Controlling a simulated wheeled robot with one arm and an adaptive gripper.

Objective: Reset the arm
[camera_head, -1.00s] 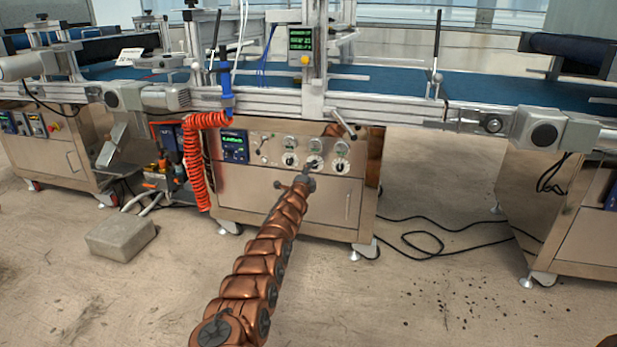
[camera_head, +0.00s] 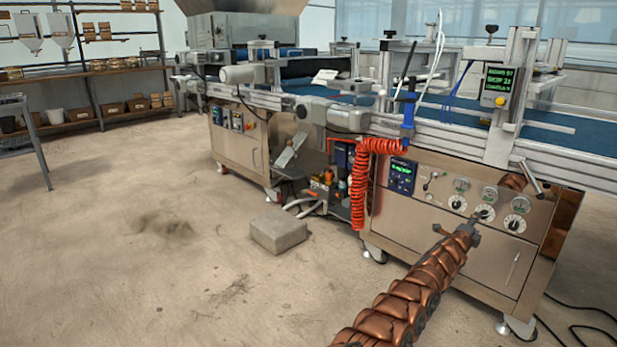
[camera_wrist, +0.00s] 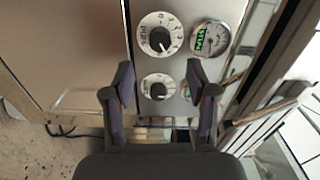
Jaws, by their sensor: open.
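My copper-coloured arm (camera_head: 400,308) reaches out from the bottom of the head view towards the seeder's control panel (camera_head: 430,198). My gripper (camera_head: 480,222) is at its end, in front of the white dials. In the wrist view my gripper (camera_wrist: 160,80) is open, with its two dark fingers spread left and right. A white dial with a dark knob (camera_wrist: 158,87) shows between the fingers, with nothing seen gripped. I cannot tell whether the fingers touch the panel. A second dial (camera_wrist: 157,38) and a round gauge (camera_wrist: 210,38) lie beyond the fingertips.
A red coiled hose (camera_head: 358,190) hangs beside the panel cabinet. A grey block (camera_head: 279,233) lies on the floor left of it. Shelves with boxes (camera_head: 110,70) stand at the far left. The floor (camera_head: 120,240) between is clear. Black cables lie at the lower right.

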